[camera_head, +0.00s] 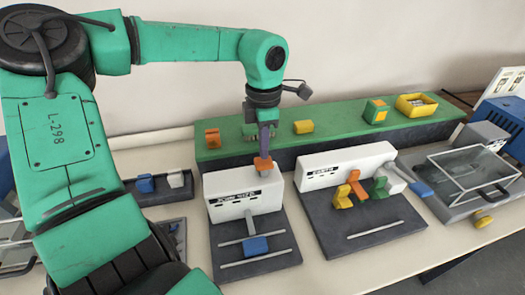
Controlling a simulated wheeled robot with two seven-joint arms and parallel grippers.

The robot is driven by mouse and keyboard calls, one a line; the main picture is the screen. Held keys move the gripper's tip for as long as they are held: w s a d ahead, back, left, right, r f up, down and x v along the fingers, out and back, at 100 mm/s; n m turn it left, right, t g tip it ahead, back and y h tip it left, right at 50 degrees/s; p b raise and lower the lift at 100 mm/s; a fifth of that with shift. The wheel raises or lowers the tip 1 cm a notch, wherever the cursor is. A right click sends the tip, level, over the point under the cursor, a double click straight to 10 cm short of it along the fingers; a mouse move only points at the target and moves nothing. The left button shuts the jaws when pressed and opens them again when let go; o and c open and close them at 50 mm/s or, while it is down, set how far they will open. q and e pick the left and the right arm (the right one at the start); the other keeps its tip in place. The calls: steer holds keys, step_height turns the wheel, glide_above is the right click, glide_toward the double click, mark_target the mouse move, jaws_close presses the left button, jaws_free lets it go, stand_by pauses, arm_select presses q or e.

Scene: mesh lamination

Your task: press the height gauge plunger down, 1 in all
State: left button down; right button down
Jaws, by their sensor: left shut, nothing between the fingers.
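My left gripper (264,150) points straight down, with narrow purple fingers shut and empty. Its tips are right above or at a small orange block (262,164) at the upper edge of a white box (229,194). I cannot tell whether they touch the block, or whether it is part of the box. The white box stands on a dark base (222,254) with a blue block (256,245) on a rail. No part is legibly marked as the height gauge, so I cannot tell which piece is its plunger. My right gripper is not in view.
A long green shelf (345,122) behind carries small orange and yellow blocks and a yellow bin (416,105). A second white box (334,166), with coloured levers in front, stands right of the first. A clear-lidded tray (470,167) is at the right.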

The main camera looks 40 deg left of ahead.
mark_target(263, 162)
arm_select(q)
steer(key=shift+f+b, duration=1.85)
steer(key=shift+f, duration=0.45)
step_height(263, 162, up, 8)
steer(key=p, duration=0.6)
steer(key=shift+r, duration=0.25)
steer(key=shift+f, duration=0.1)
